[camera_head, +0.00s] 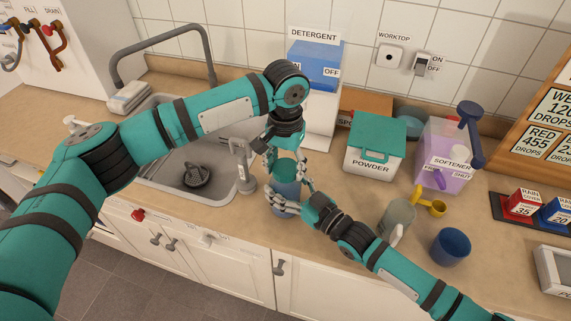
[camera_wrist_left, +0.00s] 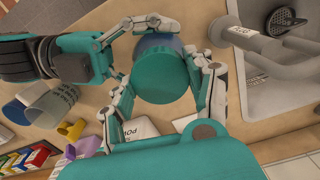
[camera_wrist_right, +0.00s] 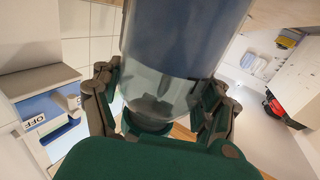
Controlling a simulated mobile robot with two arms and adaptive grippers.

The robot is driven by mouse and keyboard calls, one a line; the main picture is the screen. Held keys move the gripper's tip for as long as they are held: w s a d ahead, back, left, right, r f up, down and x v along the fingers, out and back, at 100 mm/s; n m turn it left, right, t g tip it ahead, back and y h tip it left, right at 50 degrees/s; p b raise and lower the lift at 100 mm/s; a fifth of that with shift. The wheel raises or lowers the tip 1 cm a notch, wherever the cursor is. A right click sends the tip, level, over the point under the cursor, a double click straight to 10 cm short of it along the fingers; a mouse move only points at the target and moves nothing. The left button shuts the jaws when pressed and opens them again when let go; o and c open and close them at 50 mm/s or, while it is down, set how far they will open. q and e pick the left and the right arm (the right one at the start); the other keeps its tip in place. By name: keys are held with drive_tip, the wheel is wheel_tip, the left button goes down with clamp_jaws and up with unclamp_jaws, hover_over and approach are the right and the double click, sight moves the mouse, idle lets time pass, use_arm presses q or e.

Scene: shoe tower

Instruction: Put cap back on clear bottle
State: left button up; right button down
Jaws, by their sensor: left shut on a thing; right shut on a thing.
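The teal cap (camera_head: 285,169) is between the fingers of my left gripper (camera_head: 284,160), right above the clear bottle (camera_head: 285,194). In the left wrist view the round cap (camera_wrist_left: 165,77) faces the camera, with a finger on each side. It covers most of the bottle, whose bluish side (camera_wrist_left: 158,42) shows past it. I cannot tell whether the cap touches the rim. My right gripper (camera_head: 285,201) is shut around the bottle's side. In the right wrist view the see-through bottle (camera_wrist_right: 185,40) has blue inside and stands between the fingers.
The sink (camera_head: 215,186) with a dark strainer (camera_head: 197,174) lies left of the bottle. The POWDER box (camera_head: 375,150), purple SOFTENER container (camera_head: 445,155), a grey-green cup (camera_head: 398,217), yellow scoop (camera_head: 432,206) and blue cup (camera_head: 451,246) stand to the right. The counter's front edge is close.

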use_arm(q)
drive_tip(key=m, duration=0.6)
drive_tip(key=shift+m, duration=0.3)
drive_tip(key=o, duration=1.4)
drive_tip(key=shift+c, duration=0.2)
wheel_tip(320, 180, up, 12)
use_arm(e)
unclamp_jaws()
